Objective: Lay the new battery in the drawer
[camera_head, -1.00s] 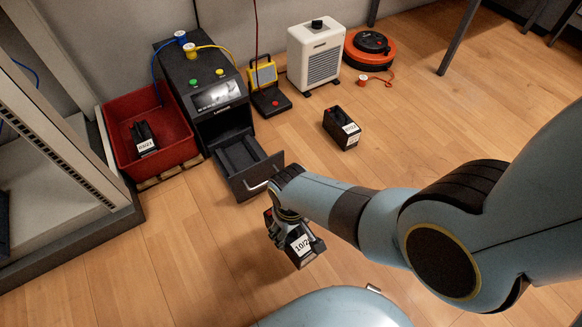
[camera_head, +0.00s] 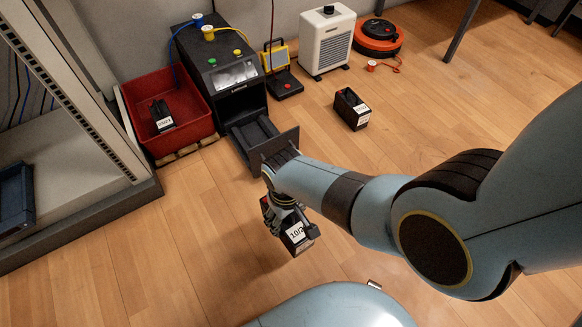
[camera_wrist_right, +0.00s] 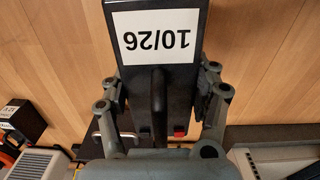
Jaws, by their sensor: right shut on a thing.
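My right gripper (camera_head: 283,222) is shut on a black battery (camera_head: 297,238) with a white label, held above the wooden floor in front of the drawer. In the right wrist view the battery's label (camera_wrist_right: 158,37) reads 10/26, upside down, with the gripper's fingers (camera_wrist_right: 160,108) on both sides of its handle. The drawer (camera_head: 249,137) is pulled out of the black power unit (camera_head: 226,80); its visible inside looks empty. My right arm hides part of the drawer front. A second black battery (camera_head: 351,109) stands on the floor to the right. My left gripper is not in view.
A red crate (camera_head: 140,105) left of the power unit holds another black battery (camera_head: 162,115). A white heater (camera_head: 326,42), a yellow lamp (camera_head: 275,56) and an orange cable reel (camera_head: 377,38) stand along the wall. A metal rack (camera_head: 75,75) stands at the left. The front floor is clear.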

